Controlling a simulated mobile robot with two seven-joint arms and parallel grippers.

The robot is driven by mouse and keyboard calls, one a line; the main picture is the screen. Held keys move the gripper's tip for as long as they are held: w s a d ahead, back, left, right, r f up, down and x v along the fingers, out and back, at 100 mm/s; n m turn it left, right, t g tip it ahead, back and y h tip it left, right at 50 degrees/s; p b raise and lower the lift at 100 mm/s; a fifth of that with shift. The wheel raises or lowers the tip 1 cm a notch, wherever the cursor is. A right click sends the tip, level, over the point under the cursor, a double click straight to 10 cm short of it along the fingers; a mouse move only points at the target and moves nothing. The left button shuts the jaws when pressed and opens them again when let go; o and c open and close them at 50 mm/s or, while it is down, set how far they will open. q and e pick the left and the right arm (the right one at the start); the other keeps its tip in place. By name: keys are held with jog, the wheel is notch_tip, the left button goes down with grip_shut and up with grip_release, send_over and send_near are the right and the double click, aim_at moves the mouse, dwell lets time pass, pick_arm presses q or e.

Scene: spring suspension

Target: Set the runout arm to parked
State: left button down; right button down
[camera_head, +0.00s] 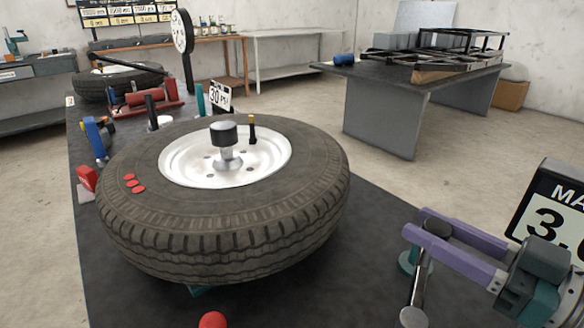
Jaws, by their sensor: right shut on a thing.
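A metal arm (416,290) with a dark knob (438,229) stands at the right edge of the dark bench, beside a teal post (407,262). I take it to be the runout arm. Its silver rod runs down toward the bottom of the view, with a rounded lower end. My right gripper (420,226) has purple fingers, comes in from the right and is shut on the knob. The fingers hide part of the knob and the post top. My left gripper is not in view.
A large tyre on a white wheel (225,155) lies flat on the bench (375,210), left of my right gripper. A red button (213,320) is at the front. A sign (556,215) reading "MA 3." stands behind my gripper. Bare bench lies between tyre and gripper.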

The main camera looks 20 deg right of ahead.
jog(key=shift+s+d+n+g+y, duration=0.3)
jog(key=shift+n+y, duration=0.2)
jog(key=shift+y, duration=0.2)
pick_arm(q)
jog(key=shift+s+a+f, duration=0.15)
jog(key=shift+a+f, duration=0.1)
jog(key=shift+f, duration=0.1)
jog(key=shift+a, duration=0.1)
pick_arm(e)
jog(key=c, duration=0.5)
grip_release()
jog(key=shift+s, duration=0.15)
